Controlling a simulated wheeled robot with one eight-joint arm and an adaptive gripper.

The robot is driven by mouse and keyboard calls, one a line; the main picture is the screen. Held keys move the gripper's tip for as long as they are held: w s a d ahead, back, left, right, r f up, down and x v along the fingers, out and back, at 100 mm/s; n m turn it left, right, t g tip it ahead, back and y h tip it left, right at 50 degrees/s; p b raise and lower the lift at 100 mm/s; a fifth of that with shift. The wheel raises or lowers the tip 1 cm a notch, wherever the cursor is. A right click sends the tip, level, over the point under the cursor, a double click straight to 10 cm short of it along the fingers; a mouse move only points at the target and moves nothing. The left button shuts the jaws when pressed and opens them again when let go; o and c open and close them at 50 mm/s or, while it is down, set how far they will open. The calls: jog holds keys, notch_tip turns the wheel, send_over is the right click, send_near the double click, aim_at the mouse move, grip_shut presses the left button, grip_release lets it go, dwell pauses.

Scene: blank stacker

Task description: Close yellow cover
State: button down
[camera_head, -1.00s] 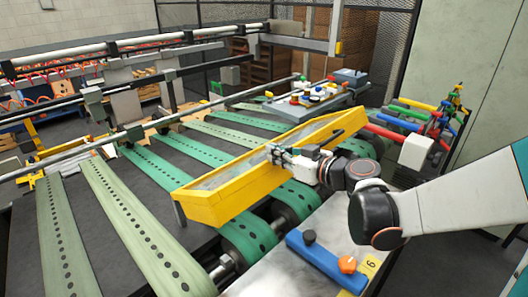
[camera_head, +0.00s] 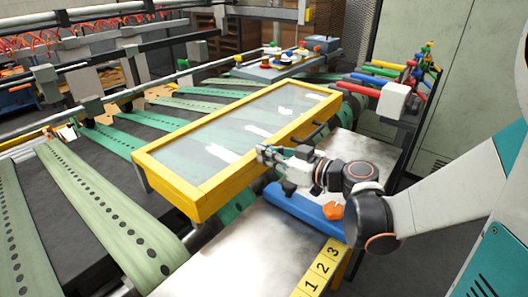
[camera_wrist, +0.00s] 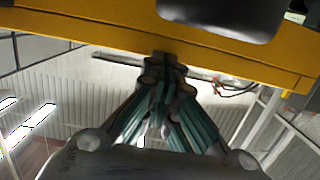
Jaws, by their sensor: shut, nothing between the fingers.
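The yellow cover (camera_head: 180,190) is a long yellow frame around a clear pane. It lies across the green belts in the head view, its pane facing up and nearly level. My gripper (camera_head: 262,152) is shut and empty at the cover's near long side. In the wrist view my gripper (camera_wrist: 163,62) points at the yellow cover (camera_wrist: 120,25), which spans the top of the picture. A dark rounded part lies at the top of that view. Whether the fingertips touch the frame I cannot tell.
A blue bar (camera_head: 305,208) with an orange knob (camera_head: 333,211) lies on the metal table in front of the cover. A yellow number strip (camera_head: 320,268) is at the table's front. A control panel (camera_head: 285,66) with several buttons stands behind. Coloured rollers (camera_head: 385,70) are at the right.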

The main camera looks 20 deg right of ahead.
jog(key=shift+f, duration=0.3)
jog(key=shift+r, duration=0.15)
dwell(0.4)
jog(key=w+a+r+g+h+p, duration=0.1)
jog(key=w+a+r+g+p, duration=0.15)
jog(key=w+r+p, duration=0.45)
jog(key=w+a+r+g+h+p, duration=0.15)
jog(key=a+r+p, duration=0.25)
jog(key=r+p, duration=0.6)
jog(key=w+a+r+g+h+p, duration=0.1)
jog(key=w+a+r+p, duration=0.35)
jog(key=r+p, duration=0.45)
jog(key=s+d+f+m+h+b, duration=0.2)
jog(key=s+d+f+b, duration=0.2)
jog(key=s+f+b, duration=0.4)
jog(key=s+d+f+m+h+b, duration=0.2)
jog(key=s+d+f+b, duration=0.3)
jog(key=s+f+b, duration=0.4)
jog(key=s+d+f+m+g+h+b, duration=0.1)
jog(key=s+d+f+m+h+b, duration=0.1)
jog(key=s+d+f+b, duration=0.3)
jog(key=shift+s+f+m+b, duration=0.2)
jog(key=shift+s+f+b, duration=0.55)
jog(key=shift+s+f, duration=0.8)
jog(key=shift+s+f+m+b, duration=0.2)
jog(key=shift+s+f+b, duration=0.7)
jog(key=shift+s, duration=1.15)
jog(key=shift+s+f+m+b, duration=0.2)
jog(key=shift+s+f+b, duration=0.4)
jog(key=shift+s+f, duration=1.05)
